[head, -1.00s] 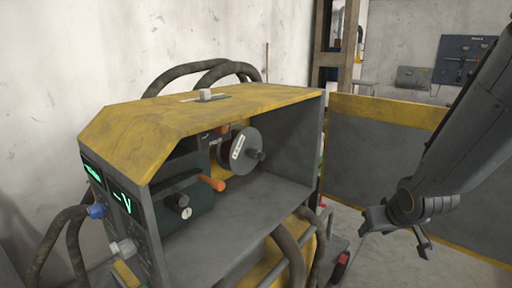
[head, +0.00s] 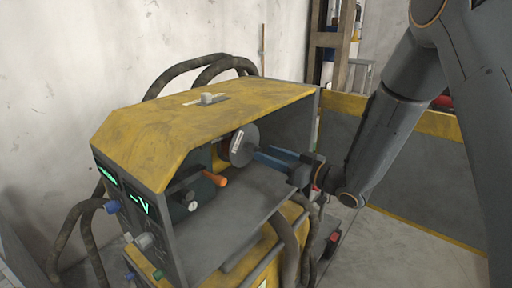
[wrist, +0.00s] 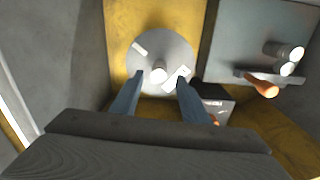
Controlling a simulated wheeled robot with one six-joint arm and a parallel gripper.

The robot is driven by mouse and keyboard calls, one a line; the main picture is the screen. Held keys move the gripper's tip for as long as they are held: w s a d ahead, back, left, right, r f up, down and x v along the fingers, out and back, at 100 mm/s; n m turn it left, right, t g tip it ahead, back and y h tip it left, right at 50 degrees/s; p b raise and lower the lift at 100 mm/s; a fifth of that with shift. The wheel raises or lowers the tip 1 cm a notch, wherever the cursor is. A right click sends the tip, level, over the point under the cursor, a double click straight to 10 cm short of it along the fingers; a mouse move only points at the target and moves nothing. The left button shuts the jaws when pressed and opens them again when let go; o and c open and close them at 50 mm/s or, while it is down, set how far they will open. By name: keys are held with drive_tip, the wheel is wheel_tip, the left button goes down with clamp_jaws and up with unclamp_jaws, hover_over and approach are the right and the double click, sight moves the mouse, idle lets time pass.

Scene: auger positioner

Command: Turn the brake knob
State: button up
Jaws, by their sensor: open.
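The round grey disc (head: 239,143) sits upright inside the open machine housing, with pale labels on its face. In the wrist view the disc (wrist: 174,48) shows face-on, with a small pale knob (wrist: 159,69) at its centre, which looks like the brake knob. My gripper (head: 264,156) reaches into the housing from the right. In the wrist view the two blue fingers of my gripper (wrist: 160,80) are apart, one on each side below the knob, with nothing between them. Whether the fingertips touch the disc cannot be told. In the head view the fingers hide the knob.
An orange handle (head: 215,178) and a small dial (head: 193,206) sit left of the disc; the handle also shows in the wrist view (wrist: 262,86). The yellow housing top (head: 190,118) lies above, the grey floor plate (head: 225,225) below. A yellow-edged panel (head: 425,180) stands right.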

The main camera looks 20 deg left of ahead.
sight(256, 149)
drive_tip(key=p+x, duration=0.1)
drive_tip(key=x, duration=0.4)
drive_tip(key=shift+w+a+p, duration=0.15)
drive_tip(key=shift+a+p, duration=0.2)
drive_tip(key=shift+c, duration=0.3)
drive_tip(key=c, duration=1)
